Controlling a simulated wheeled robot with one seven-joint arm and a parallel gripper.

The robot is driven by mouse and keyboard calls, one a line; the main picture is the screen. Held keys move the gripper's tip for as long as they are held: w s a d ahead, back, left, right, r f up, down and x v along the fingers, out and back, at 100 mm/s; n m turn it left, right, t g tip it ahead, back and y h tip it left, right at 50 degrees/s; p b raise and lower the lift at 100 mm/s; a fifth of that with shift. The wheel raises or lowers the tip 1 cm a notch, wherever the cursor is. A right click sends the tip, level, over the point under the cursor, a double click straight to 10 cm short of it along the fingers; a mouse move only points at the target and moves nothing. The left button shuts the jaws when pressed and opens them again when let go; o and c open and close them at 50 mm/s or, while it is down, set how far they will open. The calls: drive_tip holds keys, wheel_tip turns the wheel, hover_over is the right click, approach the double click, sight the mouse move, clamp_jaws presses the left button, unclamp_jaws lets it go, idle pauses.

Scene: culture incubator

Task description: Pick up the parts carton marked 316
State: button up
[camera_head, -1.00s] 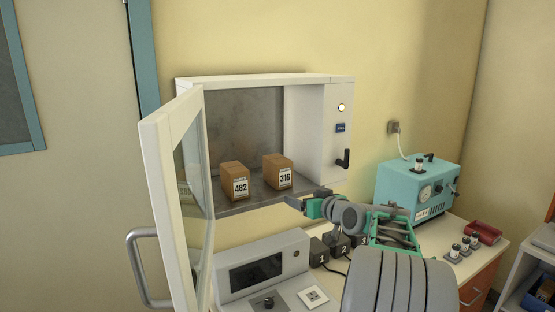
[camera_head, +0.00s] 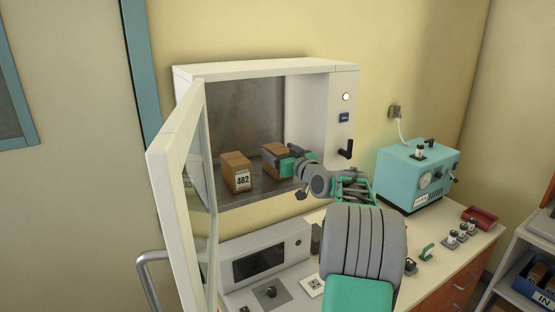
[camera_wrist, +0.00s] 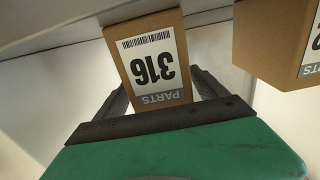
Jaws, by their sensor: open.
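The parts carton marked 316 (camera_head: 273,152) stands on the incubator floor at the right, partly hidden behind my gripper in the head view. In the wrist view the carton (camera_wrist: 154,62) sits between the two fingers, its label upside down. My gripper (camera_wrist: 162,92) is open, with one dark finger on each side of the carton. A small gap shows beside the right finger; contact on the left cannot be told. In the head view my gripper (camera_head: 284,163) is at the carton's front.
The carton marked 482 (camera_head: 236,172) stands close to the left; it also shows in the wrist view (camera_wrist: 275,40). The incubator (camera_head: 262,70) has its glass door (camera_head: 180,180) swung open at left. A control console (camera_head: 262,262) sits below.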

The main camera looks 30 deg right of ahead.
drive_tip(key=shift+c, duration=0.5)
drive_tip(key=c, duration=1.5)
drive_tip(key=shift+c, duration=0.7)
